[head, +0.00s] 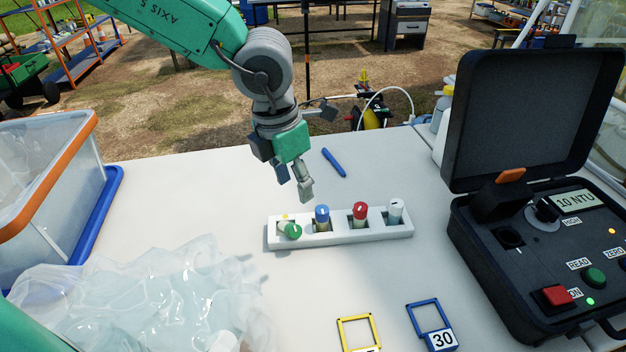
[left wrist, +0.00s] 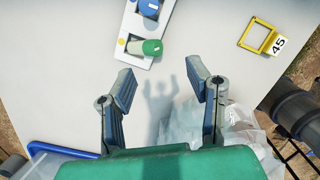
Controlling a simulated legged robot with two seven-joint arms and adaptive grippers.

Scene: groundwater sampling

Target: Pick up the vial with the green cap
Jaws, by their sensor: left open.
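The vial with the green cap (head: 290,231) leans at the left end of the white rack (head: 341,236), tilted in its slot. In the left wrist view the green-capped vial (left wrist: 146,47) lies ahead of the fingers, its green cap toward the right. Blue-capped (head: 322,216), red-capped (head: 359,213) and white-capped (head: 395,210) vials stand to its right in the rack. My left gripper (head: 295,181) is above the table behind the rack's left end. In the left wrist view its fingers (left wrist: 162,85) are apart with nothing between them. My right gripper is not in view.
An open black turbidity meter (head: 530,240) reading 10 NTU stands at right. A crumpled clear plastic bag (head: 150,300) and a clear bin with orange rim (head: 50,180) are at left. A blue pen (head: 334,162) lies behind the rack. Yellow (head: 358,333) and blue (head: 428,318) frames lie in front.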

